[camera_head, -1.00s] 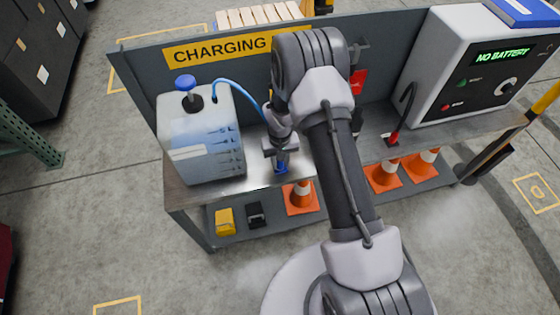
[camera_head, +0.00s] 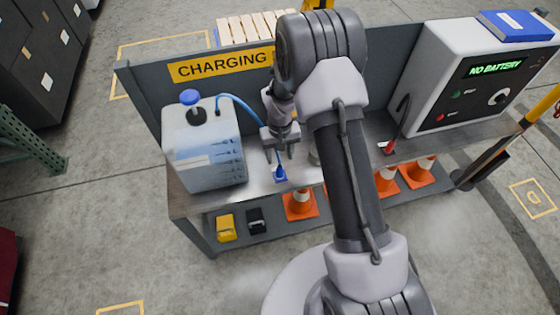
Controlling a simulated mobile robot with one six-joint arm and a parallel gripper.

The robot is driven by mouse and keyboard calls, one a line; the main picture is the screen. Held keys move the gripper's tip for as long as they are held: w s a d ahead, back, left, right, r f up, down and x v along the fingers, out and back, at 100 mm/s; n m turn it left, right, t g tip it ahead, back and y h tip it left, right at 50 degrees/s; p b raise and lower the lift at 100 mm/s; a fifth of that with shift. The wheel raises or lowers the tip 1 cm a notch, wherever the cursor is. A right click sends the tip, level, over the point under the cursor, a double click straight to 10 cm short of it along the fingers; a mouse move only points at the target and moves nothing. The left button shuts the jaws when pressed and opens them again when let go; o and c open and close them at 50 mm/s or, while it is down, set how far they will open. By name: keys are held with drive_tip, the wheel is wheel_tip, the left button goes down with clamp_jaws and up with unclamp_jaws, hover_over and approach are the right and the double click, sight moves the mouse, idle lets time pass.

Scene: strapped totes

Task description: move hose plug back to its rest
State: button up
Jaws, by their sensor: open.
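The blue hose plug (camera_head: 279,173) is at the front edge of the metal bench, below my gripper. A blue hose (camera_head: 241,104) runs from the top of the translucent tank (camera_head: 204,150) and passes behind my gripper toward the plug. My gripper (camera_head: 280,154) points down just above the plug; its jaws are open and a small gap shows between them and the plug. The rest cannot be made out clearly, and I cannot tell whether the plug is seated in it. My arm hides part of the bench to the right.
The bench (camera_head: 258,181) has a back panel with a CHARGING sign (camera_head: 222,66). A grey charger box (camera_head: 480,75) reading NO BATTERY stands at right, with a red-ended cable plug (camera_head: 388,147) beside it. Orange cones (camera_head: 300,204) and a yellow case (camera_head: 226,227) sit on the lower shelf.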

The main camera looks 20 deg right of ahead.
wheel_tip(320, 180, up, 7)
drive_tip(key=p, duration=0.1)
drive_tip(key=shift+p, duration=0.4)
drive_tip(key=shift+r, duration=0.2)
